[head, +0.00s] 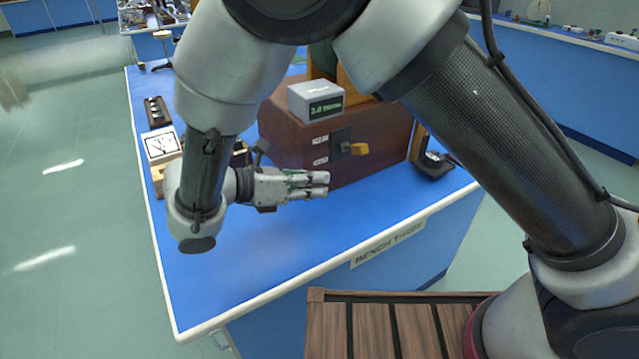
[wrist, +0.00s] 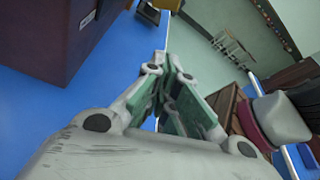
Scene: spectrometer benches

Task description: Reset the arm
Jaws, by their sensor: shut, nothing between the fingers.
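My gripper (head: 325,184) is at the end of my bent arm, above the blue bench top in the head view. Its fingers point to the right, in front of the wooden spectrometer box. The fingers are shut and empty. In the wrist view my gripper (wrist: 168,62) shows its two green-lined fingers converging at the tips, with blue bench top to the left and floor beyond. My arm crosses the upper part of the head view and hides some of the bench behind it.
A small dark device (head: 434,168) stands at the right, a white-framed panel (head: 161,145) at the left. The bench top's front (head: 260,260) is clear.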

